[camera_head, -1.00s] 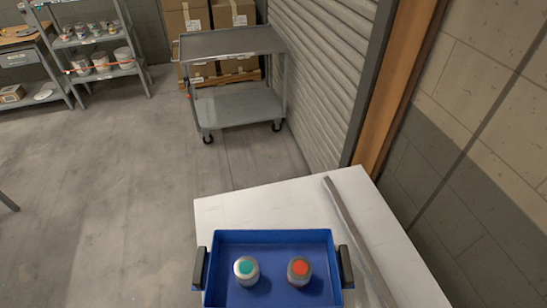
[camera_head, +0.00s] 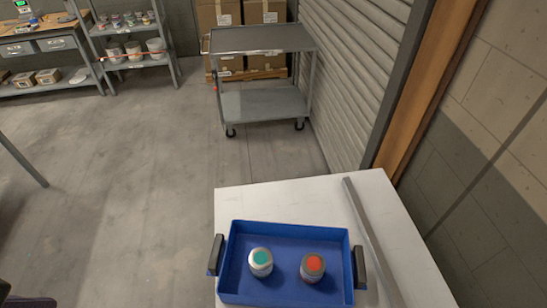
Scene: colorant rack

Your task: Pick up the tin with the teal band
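A tin with a teal top (camera_head: 260,258) stands upright in the left half of a blue tray (camera_head: 233,262), on a white table. Its side looks pale grey, and I cannot make out the band clearly. A second tin with an orange-red top (camera_head: 312,265) stands to its right in the same tray, with a gap between them. The tray has a black handle at each end. Neither of my grippers is clearly in view. A dark shape at the bottom left corner is too cut off to identify.
A long grey bar (camera_head: 372,235) lies along the right side of the white table (camera_head: 290,198). A grey wheeled cart (camera_head: 262,103) stands beyond it. Shelves (camera_head: 130,48) and a bench are at the back left. The floor (camera_head: 130,170) to the left is open.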

